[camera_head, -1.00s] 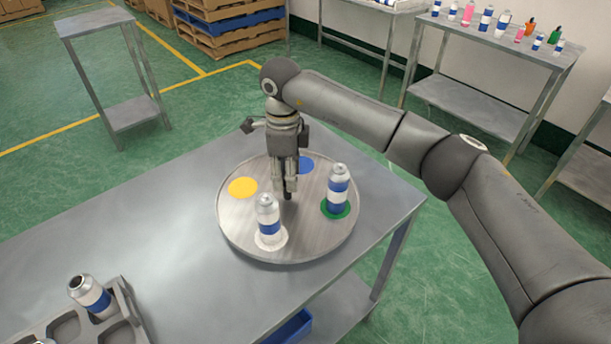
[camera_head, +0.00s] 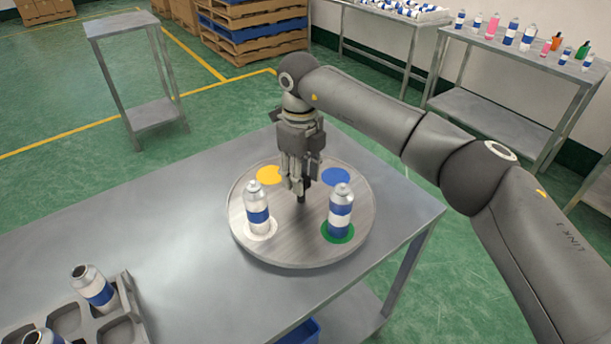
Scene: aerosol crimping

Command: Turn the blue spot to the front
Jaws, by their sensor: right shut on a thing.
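A round grey turntable (camera_head: 290,253) sits on the metal table. The blue spot (camera_head: 336,176) is on its far right part, bare. The yellow spot (camera_head: 269,174) is at the far left, also bare. The white spot (camera_head: 261,232) at the near left bears a can (camera_head: 257,208) with a blue band. The green spot (camera_head: 338,236) at the near right bears another such can (camera_head: 341,209). My right gripper (camera_head: 301,192) points down at the turntable's middle, shut on a dark central knob (camera_head: 301,198), mostly hidden by the fingers. My left gripper is not in view.
The table between tray and turntable is clear. A shelf table (camera_head: 510,55) with bottles stands at the back right.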

